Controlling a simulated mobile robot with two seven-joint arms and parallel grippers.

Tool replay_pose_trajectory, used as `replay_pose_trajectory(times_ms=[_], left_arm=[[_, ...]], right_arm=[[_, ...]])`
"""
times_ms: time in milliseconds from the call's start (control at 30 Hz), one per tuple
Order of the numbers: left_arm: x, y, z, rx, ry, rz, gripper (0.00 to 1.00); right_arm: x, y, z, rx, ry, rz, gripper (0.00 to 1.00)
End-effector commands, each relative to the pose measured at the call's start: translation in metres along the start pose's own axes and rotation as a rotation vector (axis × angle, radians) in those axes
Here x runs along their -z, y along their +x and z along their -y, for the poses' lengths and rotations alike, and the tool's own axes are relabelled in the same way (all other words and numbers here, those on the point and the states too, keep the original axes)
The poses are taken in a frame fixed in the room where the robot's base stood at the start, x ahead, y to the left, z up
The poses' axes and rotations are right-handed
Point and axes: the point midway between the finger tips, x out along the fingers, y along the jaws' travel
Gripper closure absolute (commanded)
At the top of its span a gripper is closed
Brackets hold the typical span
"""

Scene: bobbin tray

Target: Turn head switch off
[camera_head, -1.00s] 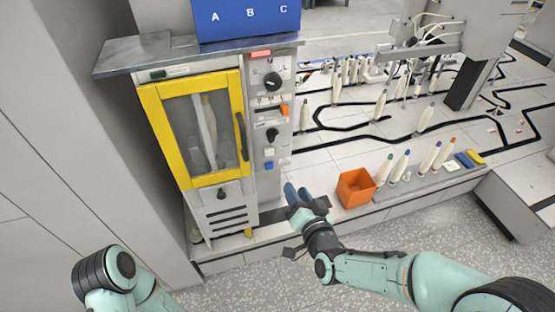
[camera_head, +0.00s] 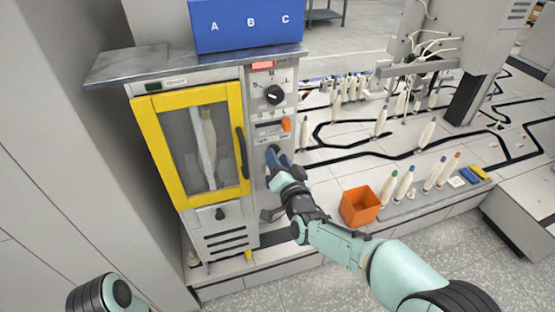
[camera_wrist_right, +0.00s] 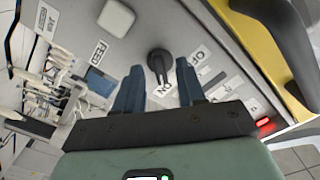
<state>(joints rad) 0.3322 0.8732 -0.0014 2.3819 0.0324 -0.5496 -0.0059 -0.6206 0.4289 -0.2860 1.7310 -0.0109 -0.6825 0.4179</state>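The head switch, a black rotary knob (camera_wrist_right: 160,62), sits on the grey control panel (camera_head: 286,78). In the right wrist view its lever points toward the ON label, with the OFF label to one side. My right gripper (camera_wrist_right: 160,88) is open, its two blue fingers on either side of the knob's lever, with visible gaps between. In the head view the right gripper (camera_head: 278,160) is at the panel and mostly hides this knob. My left gripper is out of view; only part of the left arm shows at the bottom left.
Above on the panel are a larger black knob (camera_head: 274,95) and an orange control (camera_head: 286,124). A yellow-framed door (camera_head: 241,110) with a dark handle is to the left. An orange bin (camera_head: 360,206) and several bobbins (camera_head: 405,183) stand to the right.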

Motion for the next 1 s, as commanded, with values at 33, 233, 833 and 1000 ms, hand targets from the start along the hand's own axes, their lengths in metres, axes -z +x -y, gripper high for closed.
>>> replay_pose_trajectory(times_ms=[33, 233, 833, 1000], left_arm=[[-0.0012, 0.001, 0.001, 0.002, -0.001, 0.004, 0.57], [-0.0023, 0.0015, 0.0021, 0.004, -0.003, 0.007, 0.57], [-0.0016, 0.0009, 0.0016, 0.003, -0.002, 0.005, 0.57], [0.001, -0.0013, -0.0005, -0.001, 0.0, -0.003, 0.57]], right_arm=[[-0.0008, 0.0037, -0.0001, 0.0, -0.001, 0.001, 0.61], [-0.0001, 0.0083, 0.0002, 0.0, -0.001, 0.0, 0.61], [0.0, 0.0079, 0.0003, 0.0, -0.012, 0.0, 1.0], [0.0001, 0.0078, 0.0004, 0.0, -0.064, 0.0, 1.0]])
